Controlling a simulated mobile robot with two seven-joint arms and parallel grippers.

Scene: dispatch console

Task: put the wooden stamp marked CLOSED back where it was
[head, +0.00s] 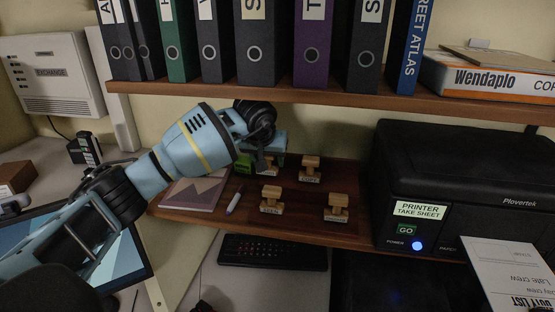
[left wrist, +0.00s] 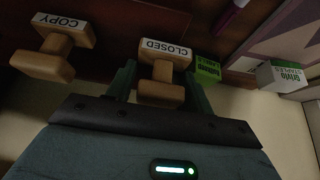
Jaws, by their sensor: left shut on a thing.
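The wooden stamp marked CLOSED (left wrist: 162,72) is between the fingers of my left gripper (left wrist: 163,85), which is shut on it. Its white label reads clearly in the left wrist view. In the head view the left gripper (head: 267,160) is at the back left of the stamp group, and it hides much of the stamp. I cannot tell whether the stamp touches the surface below. A stamp marked COPY (left wrist: 55,48) stands beside it in the left wrist view. Three other stamps show in the head view: back right (head: 310,169), front left (head: 271,199) and front right (head: 338,207). My right gripper is not in view.
A green box (head: 243,162) is close left of the gripper; a staples box (left wrist: 281,76) is near it. A marker (head: 234,201) and a book (head: 198,193) lie left of the stamps. A black printer (head: 460,165) stands right. The binder shelf (head: 300,97) hangs above.

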